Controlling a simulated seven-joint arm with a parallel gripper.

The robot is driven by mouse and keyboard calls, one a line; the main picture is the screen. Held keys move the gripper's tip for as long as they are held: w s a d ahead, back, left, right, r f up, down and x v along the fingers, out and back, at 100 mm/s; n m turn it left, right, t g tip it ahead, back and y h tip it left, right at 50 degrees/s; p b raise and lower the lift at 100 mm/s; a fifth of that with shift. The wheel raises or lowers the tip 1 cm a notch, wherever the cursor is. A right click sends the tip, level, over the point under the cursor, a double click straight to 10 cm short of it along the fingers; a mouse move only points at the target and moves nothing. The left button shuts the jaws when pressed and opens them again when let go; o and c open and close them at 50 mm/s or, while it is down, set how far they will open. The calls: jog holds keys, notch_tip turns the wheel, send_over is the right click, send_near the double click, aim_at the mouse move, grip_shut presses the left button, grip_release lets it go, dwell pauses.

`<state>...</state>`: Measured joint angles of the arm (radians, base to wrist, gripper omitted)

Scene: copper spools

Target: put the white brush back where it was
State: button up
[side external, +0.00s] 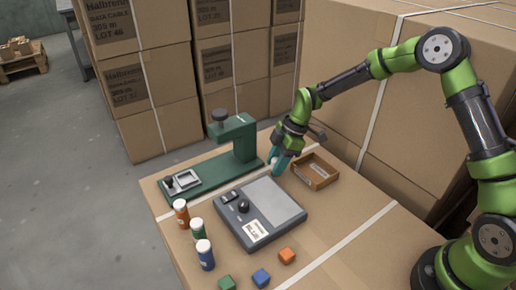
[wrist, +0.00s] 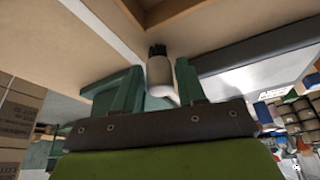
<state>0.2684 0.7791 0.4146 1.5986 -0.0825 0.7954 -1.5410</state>
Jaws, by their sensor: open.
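The white brush (wrist: 160,75) with dark bristles shows in the wrist view, between the two teal fingers of my gripper (wrist: 157,85). Its bristle end points away from the palm. The fingers stand open, one on each side of the brush; whether either touches it I cannot tell. In the side view my gripper (side external: 279,164) points down just above the carton top, between the green stand and the small wooden tray. The brush is too small or hidden to make out clearly there.
The wooden tray (side external: 330,181) is right of my gripper. The grey scale (side external: 268,195) lies in front, the green stand (side external: 212,176) to the left. Several capped bottles (side external: 198,231) and coloured cubes (side external: 261,278) stand near the front. The carton top (side external: 345,215) right of the scale is clear.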

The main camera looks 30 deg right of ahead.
jog(key=v, duration=1)
jog(key=s+r+m+t+h, duration=0.2)
jog(key=s+r+m, duration=0.6)
jog(key=s+r, duration=0.3)
jog(key=s+d+r+m+t, duration=0.1)
jog(key=s+r+m+t, duration=0.1)
jog(key=s+m, duration=0.8)
jog(key=s+t, duration=0.1)
jog(key=s, duration=0.2)
jog(key=shift+s+d+r+m+t, duration=0.2)
jog(key=shift+s+d+m+t, duration=0.1)
jog(key=shift+s+t, duration=0.1)
